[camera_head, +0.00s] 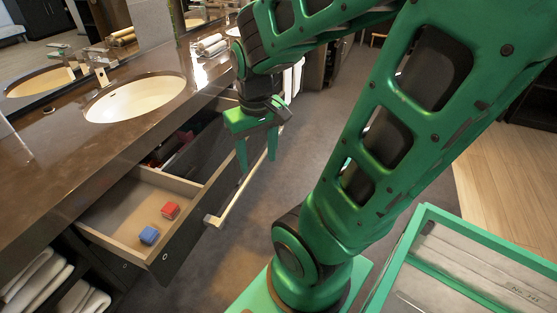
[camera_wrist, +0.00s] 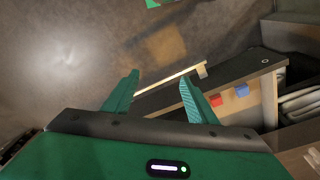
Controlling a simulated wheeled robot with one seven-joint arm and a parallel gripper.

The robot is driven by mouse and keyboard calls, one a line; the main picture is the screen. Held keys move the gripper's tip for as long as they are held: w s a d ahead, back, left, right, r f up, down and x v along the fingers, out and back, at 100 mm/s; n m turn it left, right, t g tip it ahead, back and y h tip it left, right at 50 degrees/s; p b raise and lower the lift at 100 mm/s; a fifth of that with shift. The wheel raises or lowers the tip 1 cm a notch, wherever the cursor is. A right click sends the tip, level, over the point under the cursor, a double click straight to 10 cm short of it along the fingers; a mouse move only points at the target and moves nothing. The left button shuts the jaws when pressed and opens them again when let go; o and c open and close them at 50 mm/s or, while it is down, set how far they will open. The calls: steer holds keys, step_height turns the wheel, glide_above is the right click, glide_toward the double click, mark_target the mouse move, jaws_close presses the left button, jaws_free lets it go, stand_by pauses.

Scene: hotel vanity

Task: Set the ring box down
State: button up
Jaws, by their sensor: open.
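I cannot tell which one is the ring box. They sit apart, near the drawer's front panel.
The brown counter (camera_head: 45,170) with a sink (camera_head: 135,97) and a faucet (camera_head: 97,65) runs along the left. A green-framed tray (camera_head: 470,260) is at lower right. The grey floor beyond the drawer is clear.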

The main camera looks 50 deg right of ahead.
steer(key=s+r+m+g+y, duration=0.1)
steer(key=s+r+m, duration=0.1)
steer(key=s, duration=0.5)
steer(key=shift+s+d+r+m, duration=0.15)
steer(key=shift+s+r+m, duration=0.05)
steer(key=shift+s+m, duration=0.15)
steer(key=shift+w+f, duration=0.25)
steer(key=shift+w, duration=0.4)
